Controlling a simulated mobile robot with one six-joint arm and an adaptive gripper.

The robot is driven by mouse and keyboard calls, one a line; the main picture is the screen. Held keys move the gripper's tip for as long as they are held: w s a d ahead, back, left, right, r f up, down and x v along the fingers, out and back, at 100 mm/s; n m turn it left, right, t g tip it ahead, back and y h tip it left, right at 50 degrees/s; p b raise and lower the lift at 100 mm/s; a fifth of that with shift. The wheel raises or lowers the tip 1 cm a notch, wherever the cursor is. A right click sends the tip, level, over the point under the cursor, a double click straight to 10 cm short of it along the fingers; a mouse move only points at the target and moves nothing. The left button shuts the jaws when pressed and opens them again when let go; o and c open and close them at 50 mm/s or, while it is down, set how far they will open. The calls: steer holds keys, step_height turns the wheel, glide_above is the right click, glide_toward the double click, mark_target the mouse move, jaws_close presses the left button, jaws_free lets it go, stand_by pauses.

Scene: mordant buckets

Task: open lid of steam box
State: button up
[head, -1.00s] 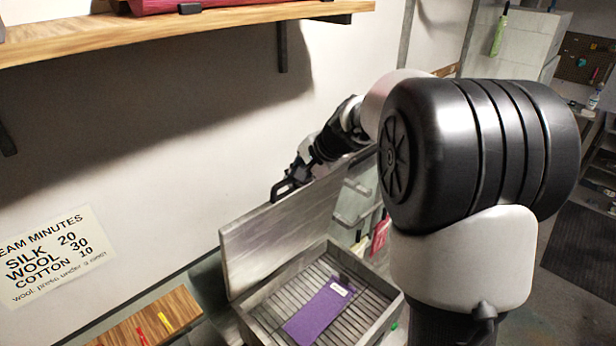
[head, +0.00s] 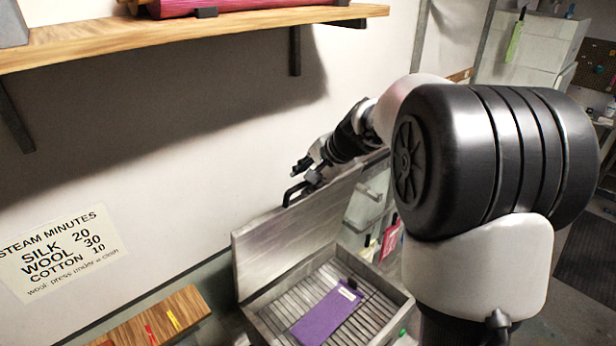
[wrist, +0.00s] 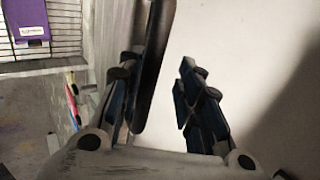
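The steam box (head: 257,322) stands open at the lower middle of the head view, with slats inside. Its grey lid (head: 290,240) stands up steeply at the back, near the wall. A dark handle (head: 290,194) sticks out at the lid's top edge; in the wrist view a dark bar (wrist: 155,65), seemingly this handle, lies between the fingers, closer to the left one. My gripper (head: 308,172) is at the lid's top edge by the handle. In the wrist view my gripper (wrist: 157,100) has its fingers spread, with a clear gap to the right finger.
A purple folded cloth (head: 327,312) with a white label lies on the slats. A wooden shelf (head: 240,38) runs along the wall above. A wooden board (head: 185,310) with red and yellow marks is at lower left. A steam minutes sign (head: 55,255) hangs on the wall.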

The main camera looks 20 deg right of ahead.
steer(key=v, duration=1.2)
